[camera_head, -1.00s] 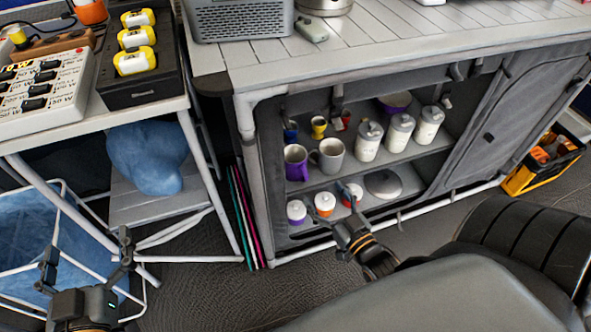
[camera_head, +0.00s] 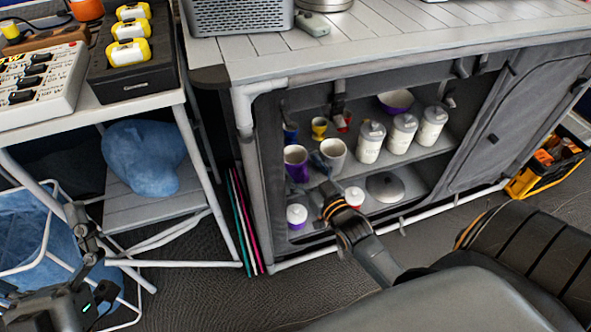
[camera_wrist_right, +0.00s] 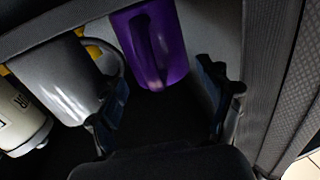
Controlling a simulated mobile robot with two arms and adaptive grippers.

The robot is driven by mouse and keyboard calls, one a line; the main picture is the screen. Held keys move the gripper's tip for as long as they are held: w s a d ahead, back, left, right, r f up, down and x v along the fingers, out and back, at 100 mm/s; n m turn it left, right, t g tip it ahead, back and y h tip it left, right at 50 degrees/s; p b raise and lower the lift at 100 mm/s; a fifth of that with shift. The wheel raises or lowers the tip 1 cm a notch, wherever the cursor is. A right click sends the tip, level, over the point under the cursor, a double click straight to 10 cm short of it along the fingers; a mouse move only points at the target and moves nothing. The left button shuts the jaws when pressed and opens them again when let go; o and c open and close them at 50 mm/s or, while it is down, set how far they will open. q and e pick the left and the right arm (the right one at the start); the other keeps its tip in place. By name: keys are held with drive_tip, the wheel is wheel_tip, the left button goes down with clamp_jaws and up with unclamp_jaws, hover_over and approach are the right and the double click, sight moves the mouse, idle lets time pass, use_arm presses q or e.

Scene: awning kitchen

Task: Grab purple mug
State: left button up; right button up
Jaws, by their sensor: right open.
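The purple mug (camera_head: 296,163) stands upright on the upper shelf of the open cabinet, left of a grey mug (camera_head: 331,154). In the right wrist view, the purple mug (camera_wrist_right: 151,45) is near the top middle, its handle facing the camera. My right gripper (camera_head: 305,180) is open and empty in front of it. In the wrist view, the gripper's fingers (camera_wrist_right: 165,105) are spread to either side below the mug. The left finger overlaps the grey mug (camera_wrist_right: 68,80); contact is unclear. My left gripper (camera_head: 45,255) is open and empty at the lower left.
White lidded canisters (camera_head: 402,134) stand right of the grey mug. Below are lidded jars (camera_head: 296,215) and a round grey lid (camera_head: 384,187). The cabinet's front post (camera_head: 247,125) is close on the left. The countertop (camera_head: 400,45) overhangs the shelves.

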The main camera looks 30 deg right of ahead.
drive_tip(key=shift+w, duration=0.75)
drive_tip(key=c, duration=0.9)
drive_tip(key=shift+c, duration=1.1)
use_arm(q)
drive_tip(key=shift+s+a+r+t+h, duration=0.1)
drive_tip(key=shift+s+r+t+h, duration=0.4)
drive_tip(key=shift+s+r+t, duration=0.25)
use_arm(e)
drive_tip(key=shift+r, duration=0.1)
